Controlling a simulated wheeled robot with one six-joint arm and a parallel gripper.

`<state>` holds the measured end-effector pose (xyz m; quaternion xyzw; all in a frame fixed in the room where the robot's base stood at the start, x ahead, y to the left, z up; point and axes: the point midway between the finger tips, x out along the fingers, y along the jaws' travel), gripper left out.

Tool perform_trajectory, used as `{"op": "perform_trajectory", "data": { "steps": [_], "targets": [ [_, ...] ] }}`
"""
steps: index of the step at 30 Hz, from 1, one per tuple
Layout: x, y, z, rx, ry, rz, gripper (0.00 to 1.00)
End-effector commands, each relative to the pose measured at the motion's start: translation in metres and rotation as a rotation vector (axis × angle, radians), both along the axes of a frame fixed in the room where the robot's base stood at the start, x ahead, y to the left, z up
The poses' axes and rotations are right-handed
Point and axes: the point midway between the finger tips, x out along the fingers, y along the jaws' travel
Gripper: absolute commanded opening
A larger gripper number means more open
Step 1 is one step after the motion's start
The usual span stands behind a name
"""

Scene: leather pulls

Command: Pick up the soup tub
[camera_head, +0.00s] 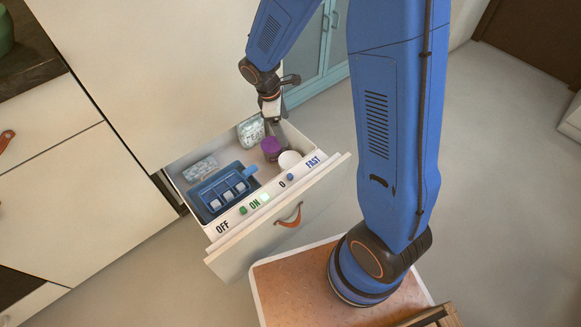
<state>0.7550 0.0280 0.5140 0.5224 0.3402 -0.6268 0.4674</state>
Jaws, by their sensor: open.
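A white round tub (289,160) stands in the right front corner of the open drawer (232,252) and looks like the soup tub, though I cannot read any label. A purple-topped jar (270,147) stands just behind and to its left. My gripper (276,121) is over the back right part of the drawer, fingers pointing down. It is open, and I see nothing held in it. It is above and behind the purple jar in the picture, apart from the white tub. The gap between the fingers is small and hard to make out.
The drawer also holds a blue tray with white cubes (223,191), a pale packet (200,168) and a patterned packet (250,131). Its front rim has lettering and small buttons; a leather pull (289,215) hangs outside. A cabinet wall (130,60) rises behind. Open floor lies right.

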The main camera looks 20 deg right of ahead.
Motion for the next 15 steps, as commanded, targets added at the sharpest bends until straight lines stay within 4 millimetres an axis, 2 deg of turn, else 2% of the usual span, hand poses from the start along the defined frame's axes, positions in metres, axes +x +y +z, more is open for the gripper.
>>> {"op": "perform_trajectory", "data": {
  "steps": [1, 4, 9, 15],
  "targets": [
    [0.003, 0.004, -0.013, -0.008, 0.019, 0.031, 0.88],
    [0.007, 0.011, -0.032, -0.019, 0.046, 0.084, 0.88],
    [0.011, 0.017, -0.048, -0.026, 0.068, 0.132, 0.88],
    [0.01, 0.013, -0.07, -0.028, 0.076, 0.142, 0.88]
  ]
}}
